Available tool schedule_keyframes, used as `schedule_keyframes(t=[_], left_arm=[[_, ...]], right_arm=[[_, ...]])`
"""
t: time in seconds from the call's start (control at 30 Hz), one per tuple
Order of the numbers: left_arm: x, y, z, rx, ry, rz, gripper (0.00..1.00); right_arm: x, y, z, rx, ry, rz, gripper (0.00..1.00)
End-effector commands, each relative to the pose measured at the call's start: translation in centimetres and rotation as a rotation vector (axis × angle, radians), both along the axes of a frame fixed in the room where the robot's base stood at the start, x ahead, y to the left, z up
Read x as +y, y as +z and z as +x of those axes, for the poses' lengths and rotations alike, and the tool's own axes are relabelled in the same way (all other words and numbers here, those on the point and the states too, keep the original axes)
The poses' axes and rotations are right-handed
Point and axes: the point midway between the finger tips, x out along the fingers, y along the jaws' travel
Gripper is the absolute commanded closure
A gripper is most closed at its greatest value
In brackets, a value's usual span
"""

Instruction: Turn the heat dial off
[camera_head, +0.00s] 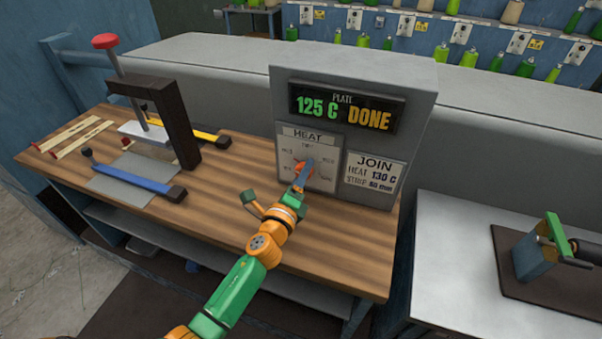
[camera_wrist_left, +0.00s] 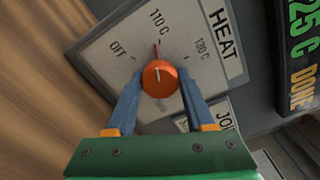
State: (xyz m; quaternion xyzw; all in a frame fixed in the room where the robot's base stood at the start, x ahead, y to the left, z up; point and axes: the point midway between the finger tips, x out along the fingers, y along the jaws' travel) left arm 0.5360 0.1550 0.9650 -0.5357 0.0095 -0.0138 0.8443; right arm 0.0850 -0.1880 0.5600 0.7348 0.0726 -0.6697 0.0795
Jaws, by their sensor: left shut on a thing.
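The heat dial (camera_wrist_left: 160,80) is a round orange knob on the white HEAT panel (camera_head: 289,152) of a grey control box (camera_head: 408,88). In the left wrist view the panel carries the marks OFF, 110 C and 130 C. A thin red line by the knob lies near the 110 C mark. My left gripper (camera_head: 303,170) reaches the panel in the head view and partly hides the dial. Its blue fingers are shut on the dial, one on each side. The display (camera_head: 346,109) above reads PLATE 125 C DONE.
A JOIN card (camera_head: 373,172) reads heat 130 C. Left on the wooden bench (camera_head: 215,220) stand a press with a red knob (camera_head: 105,41), a blue bar (camera_head: 135,178) and a yellow bar (camera_head: 195,135).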

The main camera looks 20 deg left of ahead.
Motion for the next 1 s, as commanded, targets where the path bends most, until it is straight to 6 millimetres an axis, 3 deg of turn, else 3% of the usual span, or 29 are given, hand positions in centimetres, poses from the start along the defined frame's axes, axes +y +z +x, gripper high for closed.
schedule_keyframes(t=[0.6,1.0], left_arm=[[-0.2,0.58,0.06,0.011,-0.005,-0.573,1.0],[-0.18,0.9,0.11,0.016,-0.01,-0.824,1.0]], right_arm=[[0.04,-0.13,-0.02,0.0,0.0,0.001,0.59],[0.06,0.1,-0.02,0.0,-0.001,0.001,0.59]])
